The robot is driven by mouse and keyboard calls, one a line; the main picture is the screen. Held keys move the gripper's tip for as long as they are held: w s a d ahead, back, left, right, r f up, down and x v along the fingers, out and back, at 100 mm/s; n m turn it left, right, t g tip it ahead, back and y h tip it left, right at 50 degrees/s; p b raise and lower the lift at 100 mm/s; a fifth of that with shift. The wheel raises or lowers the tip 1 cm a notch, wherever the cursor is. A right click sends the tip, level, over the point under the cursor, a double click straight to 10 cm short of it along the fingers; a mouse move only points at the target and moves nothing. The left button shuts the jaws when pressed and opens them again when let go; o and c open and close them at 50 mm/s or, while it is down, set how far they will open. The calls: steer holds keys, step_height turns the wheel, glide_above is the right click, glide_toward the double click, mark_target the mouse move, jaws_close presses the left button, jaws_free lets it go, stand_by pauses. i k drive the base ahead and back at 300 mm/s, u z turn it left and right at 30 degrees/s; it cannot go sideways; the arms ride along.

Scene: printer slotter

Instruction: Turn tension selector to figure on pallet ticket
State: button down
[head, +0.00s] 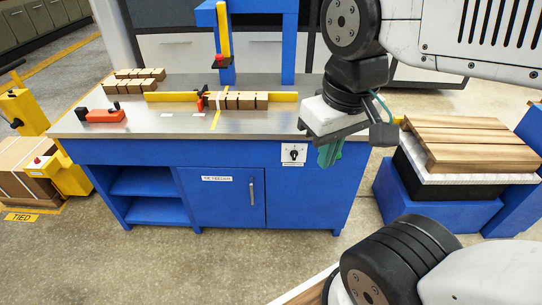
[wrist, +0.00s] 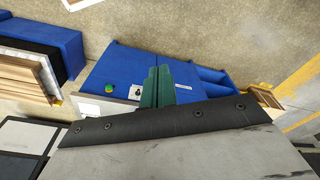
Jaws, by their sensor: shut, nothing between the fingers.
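The tension selector (head: 292,153) is a dark knob on a white plate on the blue bench front, left of my gripper. It also shows in the wrist view (wrist: 137,92), beside the fingers. Its printed figures are too small to read. My gripper (head: 328,155) has green fingers, which are together with nothing between them. They point down to the right of the selector plate and appear apart from the knob; the exact gap is hard to tell. In the wrist view the fingers (wrist: 157,84) partly cover the area beside the selector. I cannot make out a readable pallet ticket.
The blue bench (head: 150,152) carries wooden blocks (head: 240,100) and a red-orange tool (head: 104,115) on its steel top. A board stack (head: 470,145) stands at right. A green button (wrist: 109,88) shows near the selector. Floor in front is clear.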

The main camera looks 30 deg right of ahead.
mark_target(294, 154)
steer(key=u, duration=2.1)
steer(key=k, duration=1.1)
steer(key=z, duration=2.5)
steer(key=i, duration=0.5)
steer(key=u, duration=0.05)
